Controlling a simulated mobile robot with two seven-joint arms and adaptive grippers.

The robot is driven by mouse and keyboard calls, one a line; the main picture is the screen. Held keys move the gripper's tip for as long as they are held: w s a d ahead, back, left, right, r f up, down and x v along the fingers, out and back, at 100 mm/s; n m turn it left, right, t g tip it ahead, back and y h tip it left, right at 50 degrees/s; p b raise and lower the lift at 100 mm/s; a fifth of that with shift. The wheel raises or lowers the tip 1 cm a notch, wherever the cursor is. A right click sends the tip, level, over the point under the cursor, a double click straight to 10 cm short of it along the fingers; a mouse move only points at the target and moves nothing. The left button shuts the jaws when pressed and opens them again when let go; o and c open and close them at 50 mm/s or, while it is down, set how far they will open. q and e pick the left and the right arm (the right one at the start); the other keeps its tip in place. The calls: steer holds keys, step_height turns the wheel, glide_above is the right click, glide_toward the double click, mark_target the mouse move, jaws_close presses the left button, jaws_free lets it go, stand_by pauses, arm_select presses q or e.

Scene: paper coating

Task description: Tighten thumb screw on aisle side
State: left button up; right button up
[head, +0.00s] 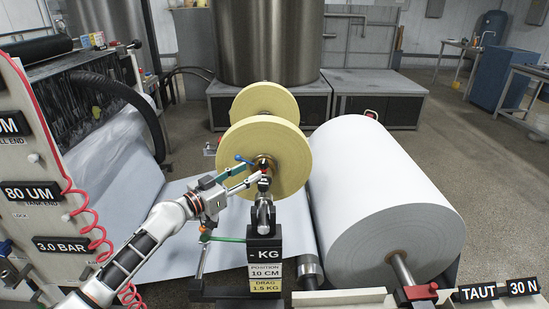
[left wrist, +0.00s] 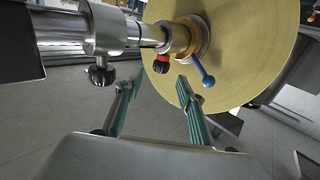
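A small thumb screw with a red and black head (left wrist: 161,64) hangs under a collar by the brass hub in the left wrist view. Its red part shows in the head view (head: 263,173). A black knob (left wrist: 101,72) hangs from a steel clamp on the same shaft. A blue-tipped lever (left wrist: 203,75) stands out from the hub. My left gripper (head: 250,173) is beside the near yellow disc (head: 285,150). In the left wrist view its fingers (left wrist: 157,85) are apart and empty, with the red and black screw just beyond the gap. My right gripper is out of view.
A large white paper roll (head: 380,190) stands right of the discs. A coating machine with a coiled red hose (head: 80,205) stands at left. Open floor (head: 500,180) lies at right.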

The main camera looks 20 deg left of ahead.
mark_target(260, 164)
arm_select(q)
steer(key=shift+w+r, duration=0.2)
steer(key=shift+w, duration=0.15)
steer(key=shift+x, duration=3.55)
steer(key=shift+d, duration=0.1)
jaws_close()
